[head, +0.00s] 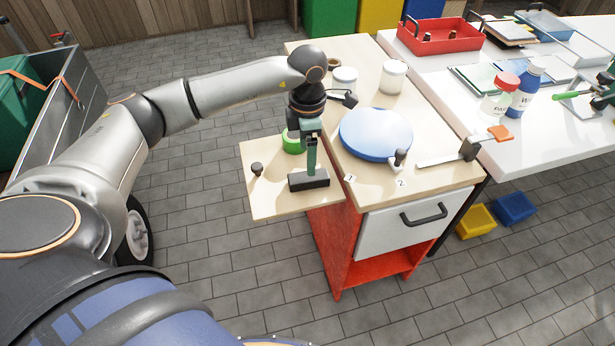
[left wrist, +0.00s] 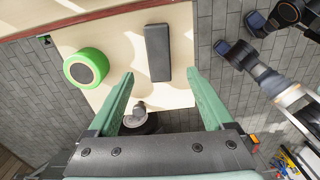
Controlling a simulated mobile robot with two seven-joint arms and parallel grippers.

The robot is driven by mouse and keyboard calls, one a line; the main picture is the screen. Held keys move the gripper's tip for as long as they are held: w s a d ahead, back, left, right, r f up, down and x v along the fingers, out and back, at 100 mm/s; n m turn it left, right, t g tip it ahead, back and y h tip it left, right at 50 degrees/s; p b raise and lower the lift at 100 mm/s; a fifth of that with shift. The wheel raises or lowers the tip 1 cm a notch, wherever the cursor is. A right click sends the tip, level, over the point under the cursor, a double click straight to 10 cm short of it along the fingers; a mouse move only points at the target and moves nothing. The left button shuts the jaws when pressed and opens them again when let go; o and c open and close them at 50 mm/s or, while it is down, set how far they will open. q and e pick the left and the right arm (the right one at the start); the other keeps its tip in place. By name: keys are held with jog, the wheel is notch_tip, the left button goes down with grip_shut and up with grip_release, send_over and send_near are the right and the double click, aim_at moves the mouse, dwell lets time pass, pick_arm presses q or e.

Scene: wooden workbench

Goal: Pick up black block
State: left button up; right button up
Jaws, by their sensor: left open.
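The black block (head: 309,181) lies on the small light wooden side shelf (head: 262,205) at the left of the bench. My left gripper (head: 311,158) points down above the block in the head view. In the left wrist view its two green fingers (left wrist: 160,82) are wide apart, with nothing between the tips. The block shows there as a dark upright bar (left wrist: 157,52), beyond the fingertips and between their lines. I cannot tell the exact gap in height. My right gripper does not show clearly in either view.
A green roll (head: 293,141) stands on the shelf behind the block, and a small dark knob (head: 257,169) is to its left. On the bench, a blue round lid (head: 375,134) and a white jar (head: 393,77) stand to the right. The tiled floor is below.

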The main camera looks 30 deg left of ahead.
aim_at(309, 180)
pick_arm(q)
jog(key=f, duration=0.7)
jog(key=shift+w+f, duration=0.2)
jog(key=shift+f, duration=0.2)
grip_shut()
dwell(0.3)
